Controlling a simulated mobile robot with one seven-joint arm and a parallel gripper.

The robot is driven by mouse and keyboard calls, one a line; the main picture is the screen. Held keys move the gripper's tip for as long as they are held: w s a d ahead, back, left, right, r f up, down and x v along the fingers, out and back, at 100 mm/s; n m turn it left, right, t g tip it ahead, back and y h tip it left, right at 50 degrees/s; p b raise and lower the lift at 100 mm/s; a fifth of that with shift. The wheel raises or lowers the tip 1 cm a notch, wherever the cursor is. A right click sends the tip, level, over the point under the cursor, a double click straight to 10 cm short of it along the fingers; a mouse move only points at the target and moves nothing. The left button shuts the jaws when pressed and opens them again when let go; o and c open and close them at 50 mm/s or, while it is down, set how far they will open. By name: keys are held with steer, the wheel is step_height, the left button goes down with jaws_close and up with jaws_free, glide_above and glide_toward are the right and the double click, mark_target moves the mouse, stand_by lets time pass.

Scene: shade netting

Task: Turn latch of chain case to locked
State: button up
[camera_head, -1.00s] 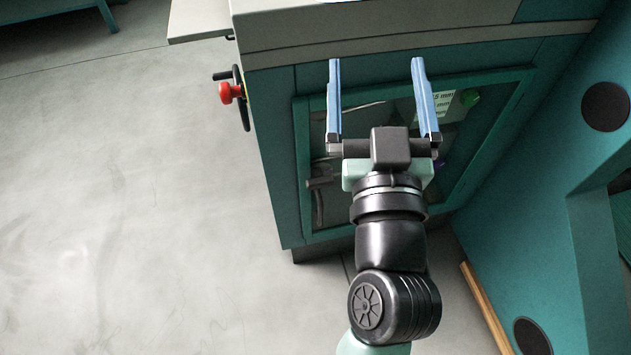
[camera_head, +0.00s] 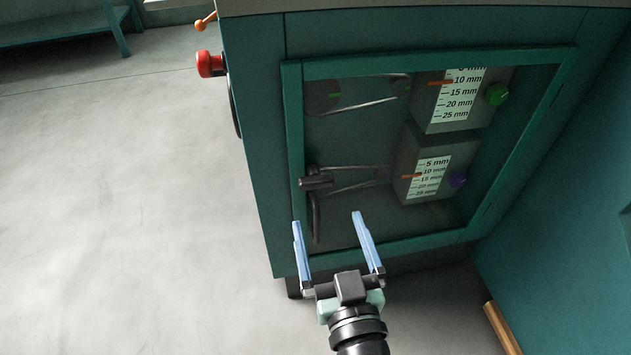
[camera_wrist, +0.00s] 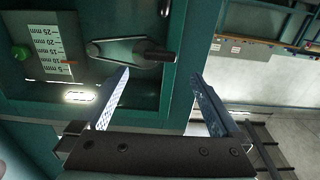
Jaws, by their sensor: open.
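The chain case (camera_head: 292,130) is a teal cabinet front with a framed window. My gripper (camera_head: 326,218) is open and empty, with two blue fingers apart. In the head view its fingertips lie below the latch; I see no contact.
A dark upright handle (camera_head: 316,222) hangs just below the latch. Behind the window are two mm scales (camera_head: 460,98), (camera_head: 428,175) with green and purple knobs. A red knob (camera_head: 208,64) sticks out at the left. Open floor (camera_head: 120,220) lies left; a teal wall (camera_head: 570,190) stands right.

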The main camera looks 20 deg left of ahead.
mark_target(318, 187)
steer(key=x, duration=1)
steer(key=shift+w+a, duration=0.15)
steer(key=c, duration=1.3)
